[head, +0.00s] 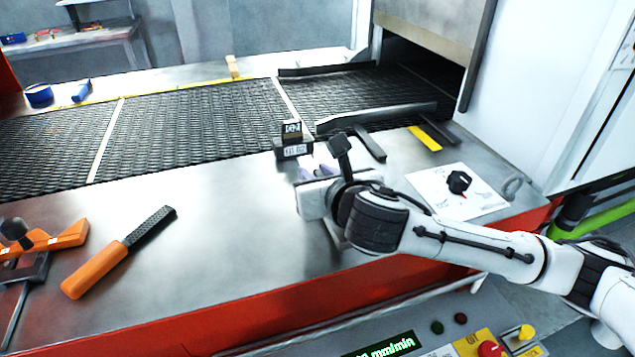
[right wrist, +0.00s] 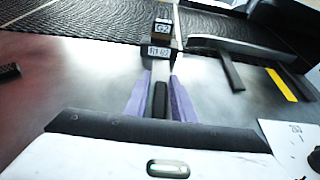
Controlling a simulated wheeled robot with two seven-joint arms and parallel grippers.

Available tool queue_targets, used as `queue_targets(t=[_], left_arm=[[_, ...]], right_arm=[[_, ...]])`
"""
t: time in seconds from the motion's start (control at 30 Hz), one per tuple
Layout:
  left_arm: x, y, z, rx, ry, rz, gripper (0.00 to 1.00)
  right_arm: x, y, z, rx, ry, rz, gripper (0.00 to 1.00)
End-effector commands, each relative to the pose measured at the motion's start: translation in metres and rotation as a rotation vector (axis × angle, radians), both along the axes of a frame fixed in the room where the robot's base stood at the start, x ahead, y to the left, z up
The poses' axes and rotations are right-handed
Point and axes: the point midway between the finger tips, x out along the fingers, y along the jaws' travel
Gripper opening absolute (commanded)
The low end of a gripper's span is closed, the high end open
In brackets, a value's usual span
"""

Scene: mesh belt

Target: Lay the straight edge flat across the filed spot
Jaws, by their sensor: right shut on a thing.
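My right gripper (head: 322,172) is over the steel bench top, just in front of a small dark block with white labels (head: 292,140). In the right wrist view its two purple fingers (right wrist: 160,98) are shut on a narrow dark bar (right wrist: 160,101). The bar points toward the labelled block (right wrist: 160,50). I cannot tell for sure whether this bar is the straight edge, nor whether it touches the bench. Another dark bar (head: 368,143) lies on the bench to the right, touched by nothing of mine. I cannot make out the filed spot.
A file with an orange handle (head: 95,270) and an orange tool (head: 65,238) lie at the left. The mesh belt (head: 200,120) runs behind. A yellow strip (head: 425,137) and a white sheet with a black knob (head: 459,182) are at the right. The bench's middle left is clear.

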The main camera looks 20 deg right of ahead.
Motion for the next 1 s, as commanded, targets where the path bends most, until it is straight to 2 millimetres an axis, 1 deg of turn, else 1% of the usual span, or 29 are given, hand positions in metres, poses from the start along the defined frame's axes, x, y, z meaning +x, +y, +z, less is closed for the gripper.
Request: queue_targets(t=[0.03, 0.2, 0.3, 0.4, 0.47, 0.57, 0.7, 0.83, 0.93, 1.0], left_arm=[[0.0, 0.0, 0.003, 0.0, 0.0, 0.0, 0.42], [0.0, 0.0, 0.008, 0.0, -0.001, 0.001, 0.42], [0.0, 0.001, 0.01, 0.0, -0.001, 0.001, 0.42], [0.0, 0.001, 0.01, 0.0, -0.001, 0.001, 0.42], [0.0, 0.001, 0.008, 0.0, -0.001, 0.001, 0.42], [0.0, 0.001, 0.004, 0.0, -0.001, 0.001, 0.42], [0.0, 0.001, -0.001, 0.002, 0.001, 0.001, 0.42], [-0.001, 0.001, -0.004, 0.002, 0.003, 0.001, 0.42], [-0.001, 0.001, -0.006, 0.003, 0.004, 0.0, 0.42], [-0.001, 0.001, -0.008, 0.003, 0.005, 0.0, 0.42]], right_arm=[[0.001, 0.0, 0.016, 0.002, -0.012, 0.001, 0.0], [0.001, 0.0, 0.051, 0.002, -0.012, 0.001, 0.0], [0.001, 0.0, 0.068, 0.001, -0.011, 0.002, 0.0], [0.003, -0.003, 0.079, 0.002, -0.008, -0.001, 0.0], [0.006, -0.009, 0.082, 0.002, -0.003, -0.003, 0.0], [0.016, -0.028, 0.084, 0.002, 0.006, -0.004, 0.0], [0.031, -0.06, 0.085, 0.003, 0.006, -0.003, 0.0], [0.039, -0.082, 0.087, 0.001, 0.0, -0.002, 0.0], [0.041, -0.088, 0.077, 0.001, -0.001, 0.001, 0.0], [0.041, -0.089, 0.063, 0.001, 0.0, 0.003, 0.0]])
